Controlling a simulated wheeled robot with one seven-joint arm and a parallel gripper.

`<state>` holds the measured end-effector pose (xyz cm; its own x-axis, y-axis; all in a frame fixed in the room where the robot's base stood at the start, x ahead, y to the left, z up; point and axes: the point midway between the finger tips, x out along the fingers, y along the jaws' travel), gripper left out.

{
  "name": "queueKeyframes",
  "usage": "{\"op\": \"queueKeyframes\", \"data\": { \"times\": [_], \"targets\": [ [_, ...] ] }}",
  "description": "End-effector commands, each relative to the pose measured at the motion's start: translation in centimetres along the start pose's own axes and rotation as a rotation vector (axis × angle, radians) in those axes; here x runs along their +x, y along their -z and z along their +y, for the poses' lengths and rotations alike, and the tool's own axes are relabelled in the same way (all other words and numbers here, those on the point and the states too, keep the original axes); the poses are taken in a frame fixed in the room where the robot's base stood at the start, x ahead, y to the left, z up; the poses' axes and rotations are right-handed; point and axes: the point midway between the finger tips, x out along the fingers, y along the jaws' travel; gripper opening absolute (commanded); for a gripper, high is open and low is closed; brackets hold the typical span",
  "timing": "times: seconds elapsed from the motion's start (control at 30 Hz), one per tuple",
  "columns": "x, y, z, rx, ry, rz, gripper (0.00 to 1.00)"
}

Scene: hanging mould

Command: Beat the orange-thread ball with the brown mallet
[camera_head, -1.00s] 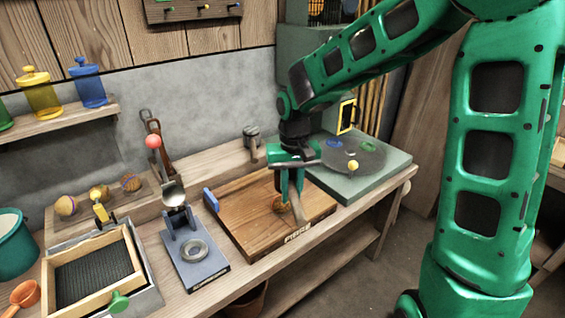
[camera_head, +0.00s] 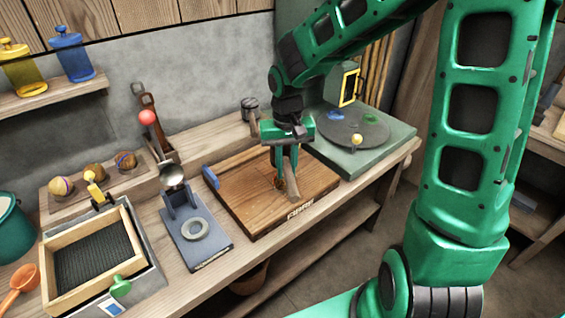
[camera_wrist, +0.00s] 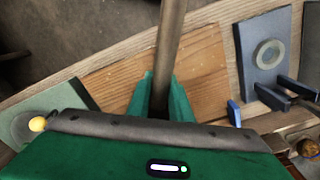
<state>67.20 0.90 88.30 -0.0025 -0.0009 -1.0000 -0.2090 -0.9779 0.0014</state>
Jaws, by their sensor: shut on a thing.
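My gripper (camera_head: 285,165) is over the wooden board (camera_head: 240,190) marked FIBRE and is shut on a brown bar, which appears to be the mallet (camera_head: 292,188). In the wrist view the mallet (camera_wrist: 170,45) runs from between the green fingers to the top edge. Its head cannot be made out.

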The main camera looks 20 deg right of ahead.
Motion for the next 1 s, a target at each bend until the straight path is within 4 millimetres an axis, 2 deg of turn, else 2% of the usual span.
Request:
{"op": "queueKeyframes", "data": {
  "times": [0.43,0.73,0.87,1.0],
  "targets": [
    [0.5,0.0,0.0,-0.001,0.001,0.000,0.00],
    [4.2,-0.2,-0.1,-0.002,0.001,-0.002,0.00],
    [4.0,-0.2,0.0,-0.001,0.001,0.001,0.00],
    [2.5,0.0,-0.1,-0.001,0.001,0.006,0.00]
  ]
}}
